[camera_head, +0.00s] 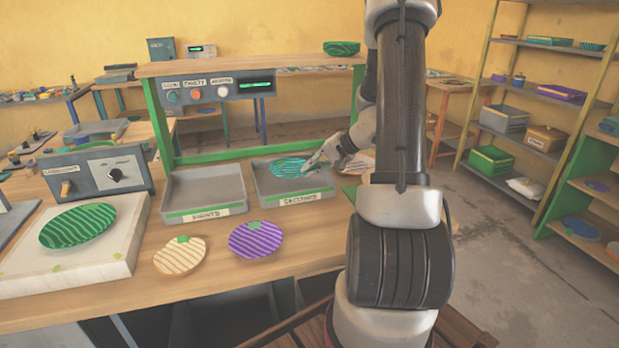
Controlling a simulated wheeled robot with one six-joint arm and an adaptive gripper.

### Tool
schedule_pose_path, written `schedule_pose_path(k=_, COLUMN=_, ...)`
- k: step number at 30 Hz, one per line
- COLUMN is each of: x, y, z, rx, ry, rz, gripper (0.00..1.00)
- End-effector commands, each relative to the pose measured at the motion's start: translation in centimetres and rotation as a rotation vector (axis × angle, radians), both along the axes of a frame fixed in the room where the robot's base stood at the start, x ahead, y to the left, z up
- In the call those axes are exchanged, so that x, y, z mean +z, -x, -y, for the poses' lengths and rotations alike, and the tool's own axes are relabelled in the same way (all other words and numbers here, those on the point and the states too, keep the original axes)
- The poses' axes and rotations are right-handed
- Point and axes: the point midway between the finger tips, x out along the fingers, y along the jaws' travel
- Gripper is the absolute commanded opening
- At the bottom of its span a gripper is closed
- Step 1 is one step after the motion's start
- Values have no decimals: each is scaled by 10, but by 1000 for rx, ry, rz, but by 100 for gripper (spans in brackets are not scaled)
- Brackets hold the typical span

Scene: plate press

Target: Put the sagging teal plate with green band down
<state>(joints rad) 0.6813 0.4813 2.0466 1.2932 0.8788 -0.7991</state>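The teal striped plate (287,167) is over the back part of the grey tray (262,188) whose front label seems to read "SECONDS". My gripper (314,161) is at the plate's right edge and appears shut on it. The plate looks roughly level, its far edge near the tray's back rim. The gap between plate and tray floor is hard to judge. The plate's green band is not clear at this size. The fingers are small and partly merge with the plate's edge.
An empty grey tray (205,187) stands to the left. A cream striped plate (178,260) and a purple striped plate (256,241) lie in front. A green striped plate (78,226) lies on a white block (100,262). A raised shelf (235,66) with a button panel stands behind.

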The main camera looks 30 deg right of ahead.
Motion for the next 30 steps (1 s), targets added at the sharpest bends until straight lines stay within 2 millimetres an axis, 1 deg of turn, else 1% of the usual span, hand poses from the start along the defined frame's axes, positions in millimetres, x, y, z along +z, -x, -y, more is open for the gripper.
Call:
schedule_pose_path(k=1, x=-9, y=1, z=0, rx=-3, ry=-4, rz=-4, gripper=0)
schedule_pose_path(k=3, x=-20, y=1, z=0, rx=-2, ry=-4, rz=-4, gripper=0)
schedule_pose_path(k=7, x=-32, y=0, z=0, rx=-2, ry=-2, rz=-1, gripper=0)
schedule_pose_path(k=15, x=-33, y=0, z=0, rx=-1, ry=-1, rz=-1, gripper=0)
schedule_pose_path(k=20, x=-38, y=0, z=0, rx=-3, ry=-2, rz=-2, gripper=0)
schedule_pose_path(k=21, x=-37, y=0, z=0, rx=-3, ry=-1, rz=-1, gripper=12)
schedule_pose_path(k=22, x=-37, y=0, z=0, rx=-3, ry=-1, rz=-1, gripper=14)
schedule_pose_path(k=30, x=-37, y=0, z=0, rx=-2, ry=-1, rz=-2, gripper=14)
